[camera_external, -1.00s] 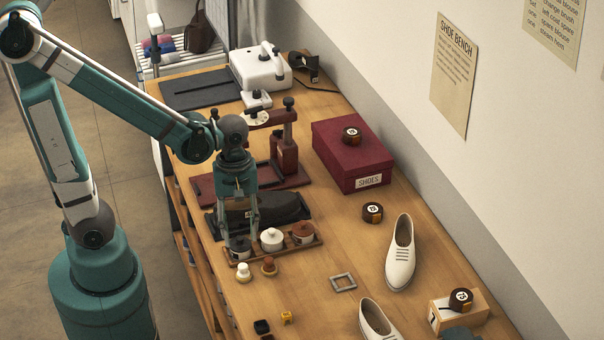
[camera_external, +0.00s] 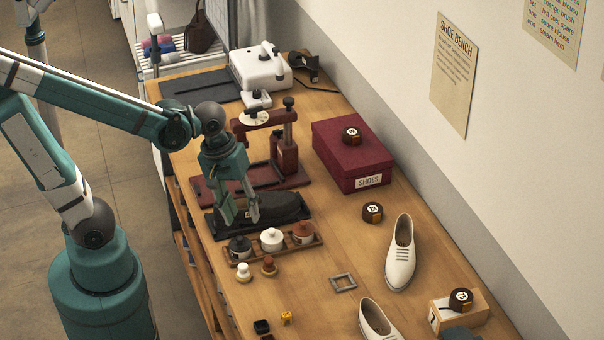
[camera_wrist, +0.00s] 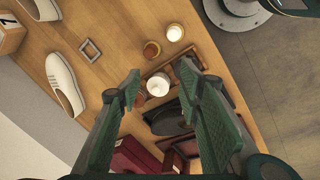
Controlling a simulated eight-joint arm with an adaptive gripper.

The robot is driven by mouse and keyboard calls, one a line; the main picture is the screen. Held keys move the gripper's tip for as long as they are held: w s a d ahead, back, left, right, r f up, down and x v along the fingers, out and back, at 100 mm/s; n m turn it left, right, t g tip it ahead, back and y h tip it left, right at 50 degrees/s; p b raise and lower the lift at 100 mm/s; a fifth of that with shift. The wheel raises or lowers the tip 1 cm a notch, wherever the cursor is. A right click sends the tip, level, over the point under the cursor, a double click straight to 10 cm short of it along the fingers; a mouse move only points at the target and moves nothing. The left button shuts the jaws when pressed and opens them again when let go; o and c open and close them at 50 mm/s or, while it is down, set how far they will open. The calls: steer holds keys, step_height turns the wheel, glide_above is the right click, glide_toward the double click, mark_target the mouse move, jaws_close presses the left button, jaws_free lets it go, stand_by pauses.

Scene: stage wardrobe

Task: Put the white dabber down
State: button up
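The white dabber (camera_external: 243,272) stands upright on the bare wood, in front of the jar rack. In the wrist view it shows as a round white top (camera_wrist: 175,32) near the top. My gripper (camera_external: 239,216) is open with nothing between its fingers. It is above the black shoe's tray, behind the rack and clear of the dabber. In the wrist view the spread fingers (camera_wrist: 158,76) frame a white-lidded jar, apart from the dabber.
A brown dabber (camera_external: 269,266) stands just right of the white one. The wooden rack (camera_external: 316,243) holds three lidded jars. A black shoe (camera_external: 285,207) lies behind it. A grey square frame (camera_external: 343,282) and white shoe (camera_external: 400,255) are right. Bare wood lies in front of the dabbers.

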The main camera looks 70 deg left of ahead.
steer(key=a+r+m+t+y, duration=0.1)
steer(key=a+r+m+t, duration=0.2)
steer(key=r+m, duration=0.7)
steer(key=shift+a+t, duration=0.3)
steer(key=shift+t, duration=0.6)
